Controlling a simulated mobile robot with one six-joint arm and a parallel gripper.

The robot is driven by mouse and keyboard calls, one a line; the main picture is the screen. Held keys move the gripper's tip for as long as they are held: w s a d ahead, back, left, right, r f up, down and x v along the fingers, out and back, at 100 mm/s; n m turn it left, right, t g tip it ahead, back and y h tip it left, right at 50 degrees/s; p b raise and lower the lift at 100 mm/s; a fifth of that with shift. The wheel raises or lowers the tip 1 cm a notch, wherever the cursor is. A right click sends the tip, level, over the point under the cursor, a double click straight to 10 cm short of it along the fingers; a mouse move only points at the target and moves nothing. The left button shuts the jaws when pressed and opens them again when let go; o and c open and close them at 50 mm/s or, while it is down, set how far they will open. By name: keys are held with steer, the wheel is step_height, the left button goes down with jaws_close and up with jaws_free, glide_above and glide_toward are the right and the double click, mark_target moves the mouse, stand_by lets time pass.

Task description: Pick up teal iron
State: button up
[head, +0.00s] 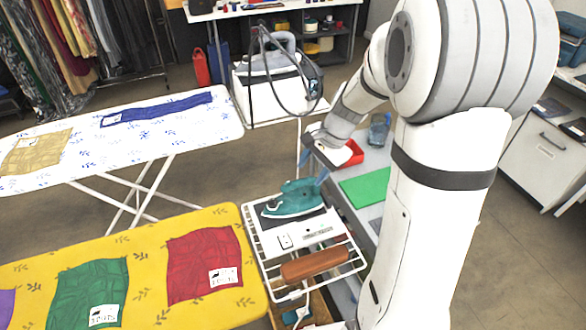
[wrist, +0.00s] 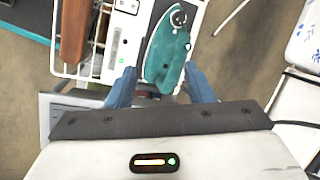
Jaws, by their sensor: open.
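The fingers are apart and hold nothing. In the head view my gripper (head: 312,168) is just behind and right of the iron; my arm hides part of that area. I cannot tell whether the fingers touch the iron.
The rack (head: 255,250) also holds a brown roll (head: 315,262). The yellow board (head: 145,258) bears folded cloths. Right of the rack are a green sheet (head: 366,188) and a red tray (head: 352,152). A white board (head: 180,125) and another iron (head: 268,62) stand farther back.

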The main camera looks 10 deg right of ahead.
mark_target(302, 185)
steer(key=w+f+m, duration=0.1)
steer(key=f, duration=0.1)
steer(key=w+d+f+m, duration=0.1)
steer(key=w, duration=0.1)
steer(key=w+f+m+y, duration=0.1)
steer(key=w+f+m, duration=0.1)
steer(key=shift+w+d+f, duration=0.15)
steer(key=shift+d+f, duration=0.15)
steer(key=shift+f, duration=0.05)
steer(key=shift+w+f+p, duration=0.1)
steer(key=shift+f+p, duration=0.15)
steer(key=shift+p, duration=0.05)
steer(key=p+x, duration=0.1)
steer(key=x, duration=0.6)
steer(key=shift+w+f, duration=0.1)
steer(key=shift+f, duration=0.2)
steer(key=shift+c, duration=0.3)
jaws_close()
